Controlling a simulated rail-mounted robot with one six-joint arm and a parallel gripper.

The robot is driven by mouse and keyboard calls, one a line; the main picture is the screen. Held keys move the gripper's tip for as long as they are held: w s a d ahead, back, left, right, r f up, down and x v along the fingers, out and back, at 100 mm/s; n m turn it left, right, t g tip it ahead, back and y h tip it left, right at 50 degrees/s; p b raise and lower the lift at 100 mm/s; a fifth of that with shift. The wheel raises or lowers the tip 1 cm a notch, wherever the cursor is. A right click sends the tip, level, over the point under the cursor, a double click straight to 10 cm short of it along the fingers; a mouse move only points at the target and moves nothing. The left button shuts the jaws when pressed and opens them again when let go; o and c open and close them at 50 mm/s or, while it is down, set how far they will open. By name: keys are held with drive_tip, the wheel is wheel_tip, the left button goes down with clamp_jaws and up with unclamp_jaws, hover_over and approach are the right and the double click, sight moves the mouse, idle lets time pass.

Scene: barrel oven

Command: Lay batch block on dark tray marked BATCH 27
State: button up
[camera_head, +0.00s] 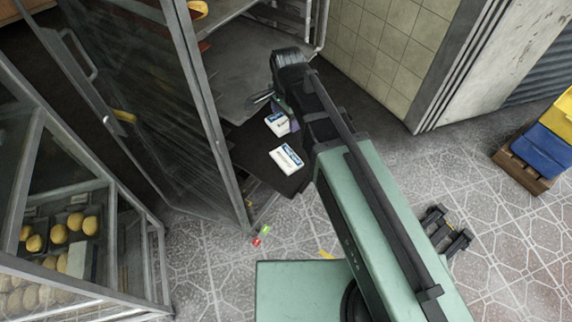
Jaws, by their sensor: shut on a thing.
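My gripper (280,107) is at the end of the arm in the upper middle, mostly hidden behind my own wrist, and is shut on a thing. Just below it is a small white block with a blue label band (277,124), which appears to be the batch block in the jaws. It is over or close to the dark tray (252,152); I cannot tell whether it touches. A white and blue label card (286,158) lies on the tray, nearer the camera; its print is too small to read. The tray's right part is hidden by my arm.
A tall glass-panelled door (160,100) stands left of the tray. A glass case with yellow rolls (60,235) is at lower left. A tiled wall (385,45) rises behind. Blue and yellow crates (545,145) sit at right.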

sight(287, 158)
wheel_tip(287, 158, down, 18)
drive_tip(key=b, duration=1.6)
drive_tip(key=shift+f, duration=0.1)
drive_tip(key=o, duration=1)
wheel_tip(287, 158, up, 13)
drive_tip(key=p, duration=1.3)
drive_tip(key=s+d+n, duration=0.4)
drive_tip(key=d+n, duration=0.1)
drive_tip(key=d, duration=0.3)
drive_tip(key=s+d+n, duration=0.4)
drive_tip(key=d+n, duration=0.2)
drive_tip(key=d, duration=0.1)
drive_tip(key=shift+s+d, duration=0.35)
drive_tip(key=shift+s, duration=0.05)
